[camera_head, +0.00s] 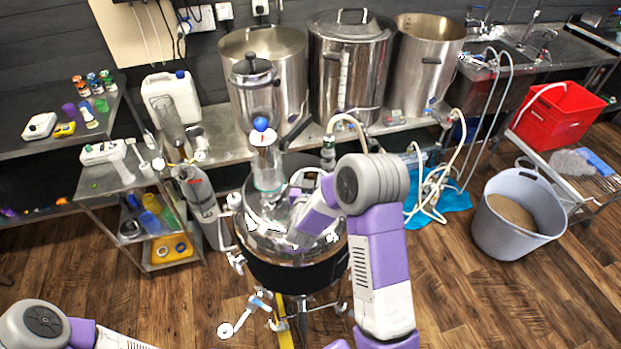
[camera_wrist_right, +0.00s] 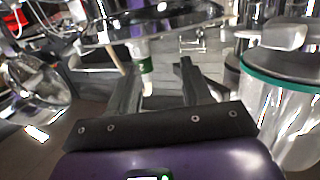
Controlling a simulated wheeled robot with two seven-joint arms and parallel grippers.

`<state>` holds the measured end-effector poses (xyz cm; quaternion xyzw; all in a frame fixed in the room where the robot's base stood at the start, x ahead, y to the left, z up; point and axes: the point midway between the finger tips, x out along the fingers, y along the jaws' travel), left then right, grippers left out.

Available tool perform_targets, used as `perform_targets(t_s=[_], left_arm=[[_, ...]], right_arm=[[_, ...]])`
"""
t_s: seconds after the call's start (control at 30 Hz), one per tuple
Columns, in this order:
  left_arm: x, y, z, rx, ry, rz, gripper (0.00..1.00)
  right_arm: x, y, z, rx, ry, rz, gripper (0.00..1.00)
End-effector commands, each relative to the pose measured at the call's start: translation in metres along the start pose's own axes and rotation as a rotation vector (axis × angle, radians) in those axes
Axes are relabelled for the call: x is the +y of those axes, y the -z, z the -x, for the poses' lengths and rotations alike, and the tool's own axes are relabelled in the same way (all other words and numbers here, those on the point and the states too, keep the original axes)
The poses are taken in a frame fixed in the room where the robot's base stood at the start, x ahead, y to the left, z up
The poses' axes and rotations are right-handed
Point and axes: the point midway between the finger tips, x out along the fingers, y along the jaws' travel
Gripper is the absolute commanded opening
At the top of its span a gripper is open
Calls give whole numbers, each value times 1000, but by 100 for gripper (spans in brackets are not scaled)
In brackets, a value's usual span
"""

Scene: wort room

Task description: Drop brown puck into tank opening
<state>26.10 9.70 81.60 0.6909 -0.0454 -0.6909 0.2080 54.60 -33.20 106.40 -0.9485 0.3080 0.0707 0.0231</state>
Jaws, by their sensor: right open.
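The steel tank (camera_head: 295,272) stands on legs in the middle of the head view, with a dark band around its body. My right arm reaches over its shiny top and covers much of it; I cannot make out the opening clearly. My right gripper (camera_head: 300,208) is low over the tank top. In the right wrist view the gripper (camera_wrist_right: 160,68) has its two dark fingers spread, with nothing held between them. I cannot pick out a brown puck in either view. My left arm shows only at the lower left corner, its gripper out of frame.
A clear cylinder (camera_head: 268,170) stands behind the tank top. Large steel pots (camera_head: 350,70) line the bench. A grey bucket (camera_head: 518,240) stands right; floor between is clear.

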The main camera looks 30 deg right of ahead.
Motion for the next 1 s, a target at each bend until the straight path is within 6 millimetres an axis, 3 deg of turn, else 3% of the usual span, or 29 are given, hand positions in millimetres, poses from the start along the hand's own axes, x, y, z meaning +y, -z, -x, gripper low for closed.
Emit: perform_targets(t_s=[0.17,0.6,1.0], left_arm=[[0,0,-1,0,0,0,43],[-3,0,-7,0,0,0,43],[-3,0,-7,0,0,0,43]], right_arm=[[-1,0,9,-1,2,0,49],[0,0,72,-1,2,1,49],[0,0,76,0,0,0,49]])
